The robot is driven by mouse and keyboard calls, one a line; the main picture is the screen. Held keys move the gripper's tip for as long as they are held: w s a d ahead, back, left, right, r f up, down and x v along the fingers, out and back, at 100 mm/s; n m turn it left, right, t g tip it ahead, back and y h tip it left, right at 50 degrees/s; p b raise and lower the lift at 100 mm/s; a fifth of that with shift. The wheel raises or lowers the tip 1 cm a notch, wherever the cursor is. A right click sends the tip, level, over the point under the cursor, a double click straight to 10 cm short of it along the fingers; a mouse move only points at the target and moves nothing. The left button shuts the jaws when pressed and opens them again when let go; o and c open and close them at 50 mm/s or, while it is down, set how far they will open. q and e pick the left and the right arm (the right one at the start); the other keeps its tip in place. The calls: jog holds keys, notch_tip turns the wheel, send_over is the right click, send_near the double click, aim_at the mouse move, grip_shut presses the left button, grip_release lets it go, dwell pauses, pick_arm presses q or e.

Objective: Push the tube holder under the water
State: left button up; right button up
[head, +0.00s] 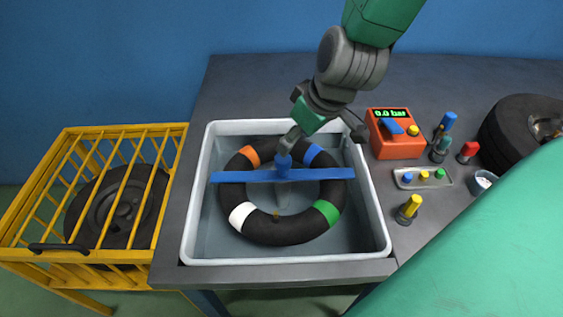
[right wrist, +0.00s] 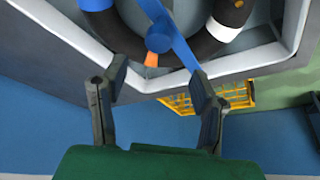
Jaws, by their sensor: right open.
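The tube holder is a long blue bar (head: 238,177) with a round blue knob (head: 284,163) at its middle. It lies across a black inner tube (head: 275,232) with orange, blue, green and white bands, inside a light grey water basin (head: 290,262). The knob also shows in the right wrist view (right wrist: 159,38), ahead of the fingertips. My right gripper (head: 322,136) is open at the basin's far side; one finger overlaps the view close to the knob. Whether it touches cannot be told. My left gripper is not in view.
A yellow cage (head: 62,262) with a wheel stands left of the table. Right of the basin are a red pressure box (head: 397,148), a small tray (head: 423,184) of coloured caps, several small coloured tools and a dark tyre (head: 520,128).

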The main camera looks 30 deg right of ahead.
aim_at(285, 159)
jog(key=x, duration=0.5)
jog(key=b+x, duration=0.1)
jog(key=x, duration=0.4)
jog(key=shift+d, duration=0.25)
jog(key=shift+w+a+f, duration=0.2)
jog(key=shift+f, duration=0.15)
